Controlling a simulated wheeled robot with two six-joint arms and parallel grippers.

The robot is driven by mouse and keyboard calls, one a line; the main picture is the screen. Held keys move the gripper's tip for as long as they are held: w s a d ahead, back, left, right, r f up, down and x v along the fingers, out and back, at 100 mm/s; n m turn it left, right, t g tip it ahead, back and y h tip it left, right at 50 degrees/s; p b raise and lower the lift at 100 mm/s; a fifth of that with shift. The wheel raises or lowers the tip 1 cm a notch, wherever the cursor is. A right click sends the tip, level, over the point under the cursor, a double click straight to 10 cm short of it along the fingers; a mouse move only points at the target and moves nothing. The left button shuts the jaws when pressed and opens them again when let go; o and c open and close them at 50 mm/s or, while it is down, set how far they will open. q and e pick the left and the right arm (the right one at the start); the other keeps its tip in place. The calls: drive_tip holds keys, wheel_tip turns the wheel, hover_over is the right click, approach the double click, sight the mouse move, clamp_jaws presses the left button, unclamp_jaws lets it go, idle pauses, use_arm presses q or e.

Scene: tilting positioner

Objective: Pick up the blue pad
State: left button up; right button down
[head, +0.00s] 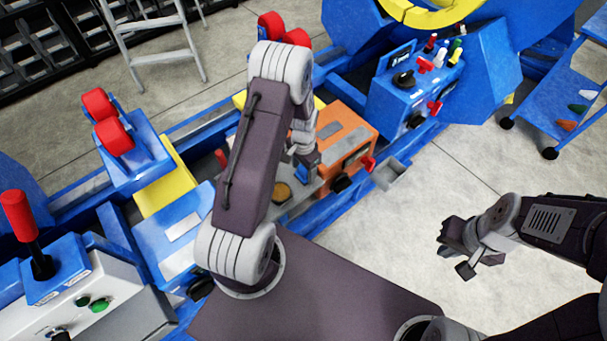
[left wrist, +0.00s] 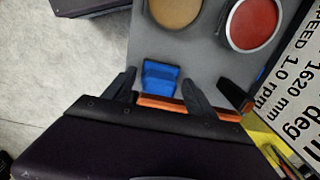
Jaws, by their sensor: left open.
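The blue pad (left wrist: 161,78) is a small stepped blue block on a grey panel (left wrist: 185,55) in the left wrist view. My left gripper (left wrist: 157,86) is open, with one dark finger on each side of the pad and a visible gap to each. I cannot tell how far the fingers reach down past it. In the head view, my left gripper (head: 305,157) is over the panel beside the orange box, and my own arm hides much of that spot. My right gripper (head: 455,255) is over bare floor at the right, its fingers apart and empty.
A tan disc (left wrist: 175,10) and a red disc (left wrist: 254,22) lie on the panel beyond the pad. An orange box (head: 345,140) and a blue control box (head: 410,85) stand nearby. A blue cart (head: 560,100) is at far right. Open floor lies at right.

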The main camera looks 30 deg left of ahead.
use_arm(q)
clamp_jaws()
drive_tip(key=shift+r+p, duration=0.4)
drive_tip(key=shift+r, duration=1.7)
drive_tip(key=w+d+r, duration=0.7)
drive_tip(key=w, duration=0.2)
drive_tip(key=shift+w+p, duration=0.25)
drive_tip(key=shift+p, duration=0.1)
drive_tip(key=shift+a, duration=0.1)
